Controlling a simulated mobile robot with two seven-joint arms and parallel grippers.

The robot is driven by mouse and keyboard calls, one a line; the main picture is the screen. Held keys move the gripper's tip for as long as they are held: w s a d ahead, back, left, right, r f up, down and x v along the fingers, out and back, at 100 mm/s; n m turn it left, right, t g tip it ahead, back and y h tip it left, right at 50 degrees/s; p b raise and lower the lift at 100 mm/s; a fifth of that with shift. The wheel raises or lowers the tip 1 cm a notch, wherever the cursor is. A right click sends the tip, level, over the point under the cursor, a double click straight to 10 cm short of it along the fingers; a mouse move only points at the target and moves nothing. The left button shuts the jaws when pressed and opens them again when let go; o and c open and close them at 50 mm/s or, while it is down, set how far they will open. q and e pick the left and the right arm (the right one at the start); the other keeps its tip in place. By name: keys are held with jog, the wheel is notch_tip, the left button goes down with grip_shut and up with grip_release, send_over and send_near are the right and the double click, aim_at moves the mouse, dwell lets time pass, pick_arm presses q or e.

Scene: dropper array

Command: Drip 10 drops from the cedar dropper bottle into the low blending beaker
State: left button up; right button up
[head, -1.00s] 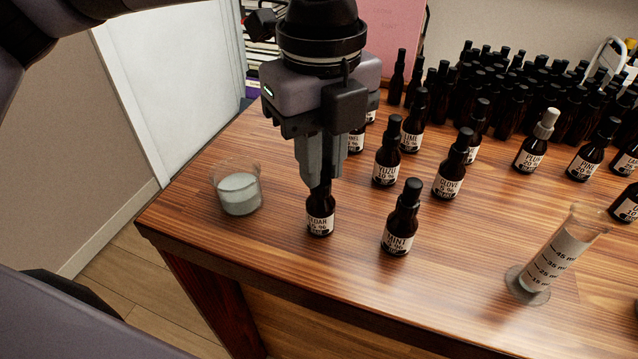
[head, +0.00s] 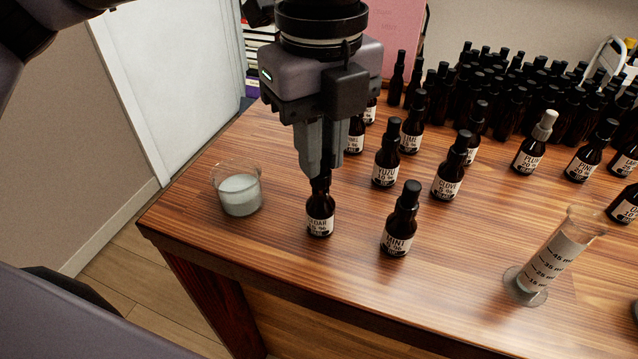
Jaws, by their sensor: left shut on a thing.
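The cedar dropper bottle (head: 320,222), small and dark brown with a white label, stands upright on the table. My left gripper (head: 320,170) points down right above it, with its fingers shut on the bottle's black dropper top (head: 320,184). Whether the top is apart from the bottle neck is too small to tell. The low blending beaker (head: 240,193), clear glass with pale grey content, stands to the left of the bottle, near the table's left edge. My right gripper is not in view.
The mint bottle (head: 400,222) stands close to the right of the cedar bottle. Yuzu (head: 386,166) and clove (head: 449,172) bottles stand behind. A measuring cylinder (head: 556,256) stands at right. Many dark bottles crowd the back right. The wooden table (head: 200,242) is clear in front.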

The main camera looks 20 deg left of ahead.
pick_arm(q)
notch_tip(320, 180, up, 8)
jog(key=p, duration=0.4)
jog(key=shift+f, duration=0.2)
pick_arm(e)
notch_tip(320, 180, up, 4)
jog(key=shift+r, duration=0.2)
pick_arm(q)
jog(key=shift+a, duration=0.1)
